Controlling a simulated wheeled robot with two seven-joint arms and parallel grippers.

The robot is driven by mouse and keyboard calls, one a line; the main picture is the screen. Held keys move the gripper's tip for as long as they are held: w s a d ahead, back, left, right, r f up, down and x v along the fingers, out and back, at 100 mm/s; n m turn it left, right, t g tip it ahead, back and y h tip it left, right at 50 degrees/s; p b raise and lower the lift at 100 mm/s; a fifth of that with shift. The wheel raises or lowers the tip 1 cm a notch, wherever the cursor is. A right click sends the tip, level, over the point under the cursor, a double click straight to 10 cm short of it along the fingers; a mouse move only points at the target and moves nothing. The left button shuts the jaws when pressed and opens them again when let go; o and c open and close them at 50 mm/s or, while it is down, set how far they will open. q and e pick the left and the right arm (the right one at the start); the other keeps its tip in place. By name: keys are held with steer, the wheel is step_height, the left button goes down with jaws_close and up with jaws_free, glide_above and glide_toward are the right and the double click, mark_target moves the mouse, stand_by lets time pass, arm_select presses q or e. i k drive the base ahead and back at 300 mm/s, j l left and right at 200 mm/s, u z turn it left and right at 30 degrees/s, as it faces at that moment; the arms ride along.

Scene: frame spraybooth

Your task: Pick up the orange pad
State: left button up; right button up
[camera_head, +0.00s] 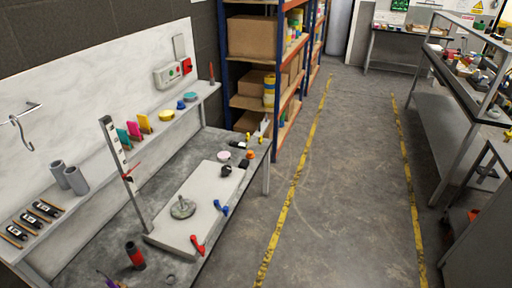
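A small round orange pad (250,154) lies on the grey workbench (212,140) near its far right corner. It is small in the picture, so its exact shape is hard to tell. A pink disc (224,156) lies to its left, and dark small items (243,163) lie just in front of it. Neither of my grippers shows in the head view.
A pale board (205,205) with a round metal part (183,208) and red and blue clamps lies on the bench. A tall upright gauge (124,175) stands at the board's left. Shelving (245,102) stands behind. The floor aisle (345,190) is clear.

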mark_target(250, 155)
steer(key=i+l, duration=0.25)
steer(key=i, duration=0.25)
steer(key=i+l, duration=0.3)
steer(key=i, duration=0.15)
steer(key=i+l, duration=0.25)
steer(key=i, duration=0.25)
steer(key=i+l, duration=0.25)
steer(key=i, duration=0.25)
steer(key=i+l, duration=0.3)
steer(key=i, duration=0.2)
steer(key=i+l, duration=0.25)
steer(key=i, duration=0.2)
